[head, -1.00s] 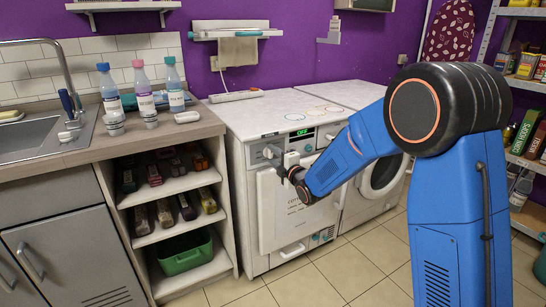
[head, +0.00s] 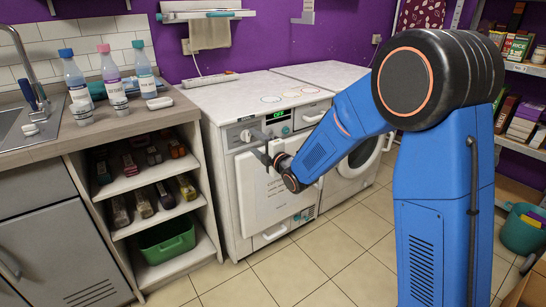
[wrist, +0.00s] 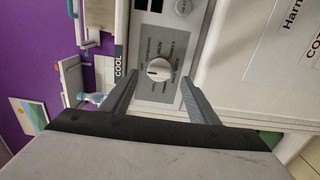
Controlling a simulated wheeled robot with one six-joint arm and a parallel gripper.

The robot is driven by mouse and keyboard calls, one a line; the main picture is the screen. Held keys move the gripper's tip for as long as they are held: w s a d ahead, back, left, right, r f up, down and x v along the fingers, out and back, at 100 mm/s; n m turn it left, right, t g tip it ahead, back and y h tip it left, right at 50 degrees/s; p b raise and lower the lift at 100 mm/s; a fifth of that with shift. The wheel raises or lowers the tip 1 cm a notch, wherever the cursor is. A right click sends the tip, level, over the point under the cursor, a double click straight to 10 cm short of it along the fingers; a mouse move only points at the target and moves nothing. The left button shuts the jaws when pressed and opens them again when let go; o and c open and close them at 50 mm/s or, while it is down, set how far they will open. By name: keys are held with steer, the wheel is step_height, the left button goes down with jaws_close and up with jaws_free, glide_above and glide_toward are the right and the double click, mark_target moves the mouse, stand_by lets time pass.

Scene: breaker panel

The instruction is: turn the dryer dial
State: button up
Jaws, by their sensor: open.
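The dial (wrist: 158,70) is a round white knob with a pointer mark, set on a grey plate with printed settings in the wrist view. It sits on the control panel of the left white machine (head: 225,190), left of a lit green display (head: 279,115). My gripper (wrist: 159,82) is open, its two grey fingers either side of the dial in the picture. I cannot tell whether the fingers touch it or how deep they reach. In the head view my gripper (head: 263,152) is at the panel's front, beside the dial (head: 246,136).
A second white machine (head: 345,178) stands to the right, partly behind my arm. An open shelf unit (head: 205,205) and a counter with bottles (head: 113,80) stand left. The tiled floor (head: 290,272) in front is clear. A teal bucket (head: 522,232) is at right.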

steer(key=v, duration=1.3)
steer(key=shift+s+d, duration=0.1)
steer(key=s+d+r+m+g+h, duration=0.15)
steer(key=s+d+m+h, duration=0.25)
steer(key=s+d+m, duration=0.45)
steer(key=s+d+r+m+g+h, duration=0.1)
steer(key=s+d+m+g+h, duration=0.4)
steer(key=d, duration=0.6)
steer(key=s+d+f+m+g, duration=0.1)
steer(key=s+m, duration=0.4)
steer(key=s, duration=0.7)
steer(key=s+d+f+m+g+h, duration=0.1)
steer(key=s+d+m, duration=0.5)
steer(key=s, duration=0.6)
steer(key=shift+s+f+g, duration=0.25)
steer(key=shift+s+g, duration=0.15)
steer(key=shift+g, duration=0.45)
steer(key=shift+m, duration=0.25)
